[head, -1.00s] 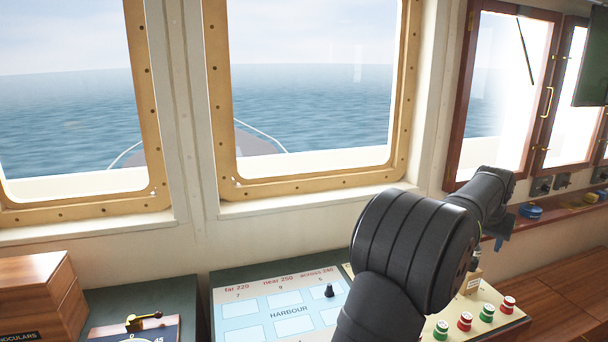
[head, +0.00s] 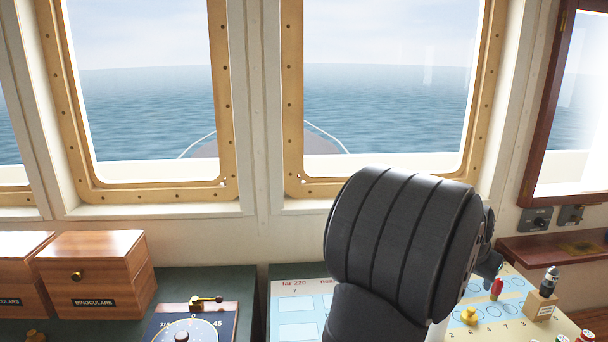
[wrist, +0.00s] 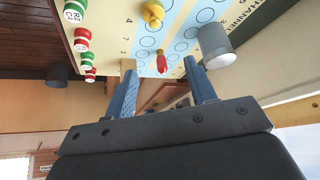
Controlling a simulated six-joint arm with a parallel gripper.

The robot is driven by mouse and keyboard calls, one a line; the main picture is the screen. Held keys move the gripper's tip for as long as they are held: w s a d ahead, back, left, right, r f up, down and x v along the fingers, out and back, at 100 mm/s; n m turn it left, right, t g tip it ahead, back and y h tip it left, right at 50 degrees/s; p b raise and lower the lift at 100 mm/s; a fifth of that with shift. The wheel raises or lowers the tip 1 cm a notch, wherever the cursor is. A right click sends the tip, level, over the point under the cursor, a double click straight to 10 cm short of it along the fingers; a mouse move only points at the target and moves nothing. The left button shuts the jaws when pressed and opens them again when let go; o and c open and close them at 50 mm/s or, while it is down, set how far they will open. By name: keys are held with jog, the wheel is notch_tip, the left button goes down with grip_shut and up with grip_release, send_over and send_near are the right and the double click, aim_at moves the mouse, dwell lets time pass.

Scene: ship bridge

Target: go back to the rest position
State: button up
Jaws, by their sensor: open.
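My gripper (wrist: 160,72) is open in the wrist view, its two blue fingers apart with nothing held between them. A red peg on the channel board (wrist: 115,22) shows beyond the gap between the fingers. In the head view my gripper (head: 490,268) is mostly hidden behind my own black arm; only a small part shows at the arm's right, over the board's left part.
On the board stand a yellow piece (head: 468,315), a red peg (head: 497,288) and a wooden block (head: 541,305). The harbour chart (head: 298,305) lies left of my arm. Binoculars boxes (head: 95,270) and a brass-levered dial (head: 190,328) are further left. Windows rise behind.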

jog(key=w+a+f, duration=0.4)
jog(key=w+f, duration=0.2)
jog(key=w, duration=0.3)
jog(key=shift+a, duration=0.15)
